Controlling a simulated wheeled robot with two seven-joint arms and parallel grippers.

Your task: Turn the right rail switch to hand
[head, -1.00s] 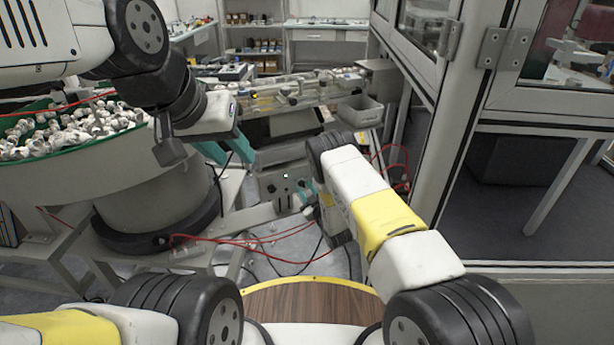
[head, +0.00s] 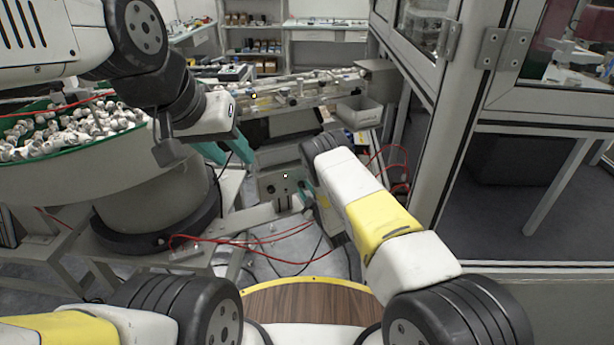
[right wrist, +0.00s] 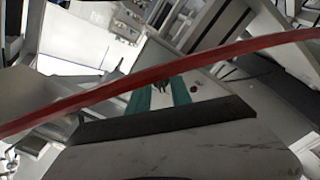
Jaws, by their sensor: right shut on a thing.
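The grey control box (head: 268,194) stands low in the middle of the head view. A dark knob shows on its face, and a small lamp (head: 286,176) on it looks whitish. My right gripper (head: 304,188) is at the box's right side. In the right wrist view, its teal fingers are shut on a small dark knob, the right rail switch (right wrist: 161,86), on the pale panel. The fingers partly hide it, so its exact angle cannot be read. My left gripper (head: 236,152) is open and empty, up and left of the box.
A red cable (right wrist: 190,66) crosses the right wrist view in front of the fingers. A red button (right wrist: 194,90) sits beside the switch. A feeder bowl (head: 130,165) with white caps is at left. A glazed cabinet frame (head: 455,140) stands at right.

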